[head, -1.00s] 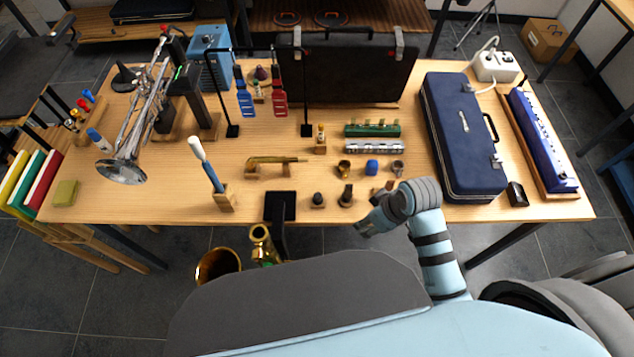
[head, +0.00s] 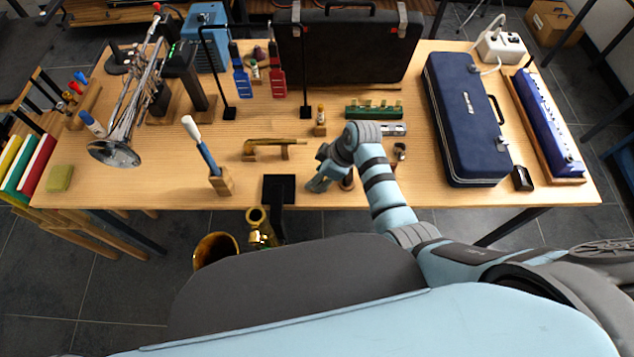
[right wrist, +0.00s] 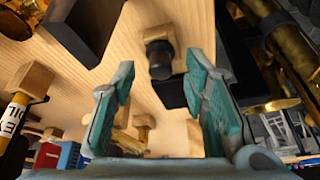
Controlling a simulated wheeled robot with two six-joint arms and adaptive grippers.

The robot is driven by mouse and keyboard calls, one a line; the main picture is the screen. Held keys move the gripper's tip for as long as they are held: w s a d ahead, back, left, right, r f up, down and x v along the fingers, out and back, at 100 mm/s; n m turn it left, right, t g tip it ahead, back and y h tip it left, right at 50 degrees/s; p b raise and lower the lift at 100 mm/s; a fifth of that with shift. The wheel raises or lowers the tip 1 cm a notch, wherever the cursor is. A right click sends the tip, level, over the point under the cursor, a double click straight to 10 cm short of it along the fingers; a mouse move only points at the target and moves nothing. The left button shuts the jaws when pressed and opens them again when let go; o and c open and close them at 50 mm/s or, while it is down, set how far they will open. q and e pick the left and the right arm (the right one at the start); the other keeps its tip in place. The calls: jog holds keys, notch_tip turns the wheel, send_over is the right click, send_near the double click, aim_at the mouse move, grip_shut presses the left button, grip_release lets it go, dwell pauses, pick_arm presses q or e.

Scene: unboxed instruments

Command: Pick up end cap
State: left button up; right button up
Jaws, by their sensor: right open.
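The end cap (right wrist: 160,58) appears to be the small black cylinder on a wooden block; the right wrist view shows it ahead, between the two fingers. My right gripper (right wrist: 163,105) is open with teal pads on both sides, and nothing is held between them. In the head view my right gripper (head: 318,182) is low over the front edge of the table, right of the black square plate (head: 279,188). There it hides the cap and most of the small parts beside it. My left gripper is not in view.
A brass saxophone (head: 258,230) stands at the front edge, left of my right gripper. A navy case (head: 465,120) is on the right. Bare tabletop shows at centre left.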

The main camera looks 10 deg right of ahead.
jog(key=shift+a+f, duration=0.15)
jog(key=shift+f, duration=0.35)
jog(key=shift+r, duration=0.1)
jog(key=c, duration=0.9)
jog(key=shift+o, duration=0.2)
jog(key=shift+r, duration=0.15)
